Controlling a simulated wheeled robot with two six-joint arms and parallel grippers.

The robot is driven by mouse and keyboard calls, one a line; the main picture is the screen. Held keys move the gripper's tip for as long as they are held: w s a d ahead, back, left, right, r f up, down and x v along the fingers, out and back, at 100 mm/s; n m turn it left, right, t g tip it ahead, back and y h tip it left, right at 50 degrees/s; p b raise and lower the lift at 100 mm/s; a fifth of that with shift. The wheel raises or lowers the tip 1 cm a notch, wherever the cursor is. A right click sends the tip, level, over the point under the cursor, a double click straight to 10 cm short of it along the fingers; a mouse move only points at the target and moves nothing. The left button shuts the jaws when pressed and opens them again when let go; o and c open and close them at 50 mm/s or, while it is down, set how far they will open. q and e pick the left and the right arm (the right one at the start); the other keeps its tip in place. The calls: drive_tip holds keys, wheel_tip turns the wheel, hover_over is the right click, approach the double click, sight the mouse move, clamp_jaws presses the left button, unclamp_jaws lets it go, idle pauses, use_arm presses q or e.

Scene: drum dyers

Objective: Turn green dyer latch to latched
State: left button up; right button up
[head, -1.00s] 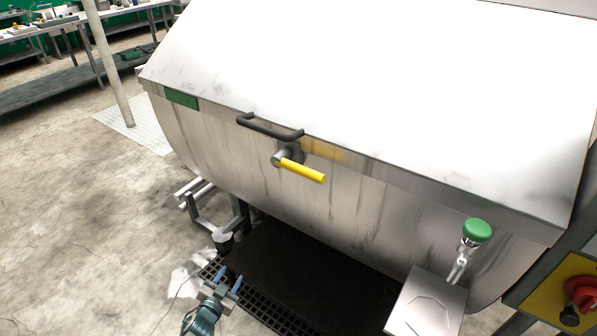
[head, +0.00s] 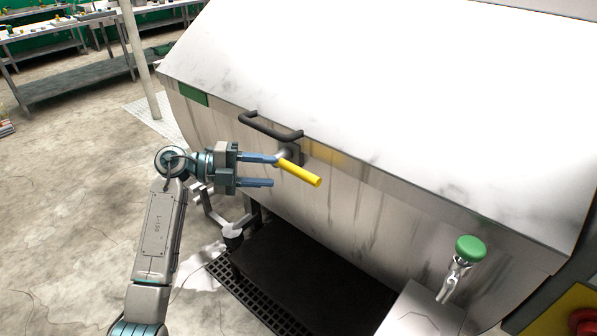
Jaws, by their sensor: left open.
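The dyer (head: 350,195) is a large steel drum with a sloped, closed lid and a small green plate (head: 194,95) at its upper left. Its latch (head: 299,172) is a yellow lever on a steel pivot on the front, pointing right and slightly down. My left gripper (head: 272,171) is open and empty, its fingers pointing right. The upper fingertip is at the pivot end of the latch in the picture; I cannot tell whether it touches. The lower fingertip is below and left of the lever. My right gripper is not in view.
A black handle (head: 268,127) sits on the lid's edge just above the latch. A green knob (head: 470,248) on a valve stands at the lower right. A black platform (head: 300,275) lies below the drum.

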sight(293, 173)
use_arm(q)
drive_tip(key=d, duration=0.2)
drive_tip(key=w+d+p, duration=0.1)
drive_tip(key=d, duration=0.2)
drive_tip(key=d+f, duration=0.1)
drive_tip(key=d, duration=0.2)
drive_tip(key=shift+w+d, duration=0.15)
drive_tip(key=shift+d, duration=0.05)
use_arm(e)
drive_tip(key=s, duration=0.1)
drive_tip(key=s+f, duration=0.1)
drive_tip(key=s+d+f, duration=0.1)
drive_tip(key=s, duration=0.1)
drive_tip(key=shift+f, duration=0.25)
use_arm(q)
clamp_jaws()
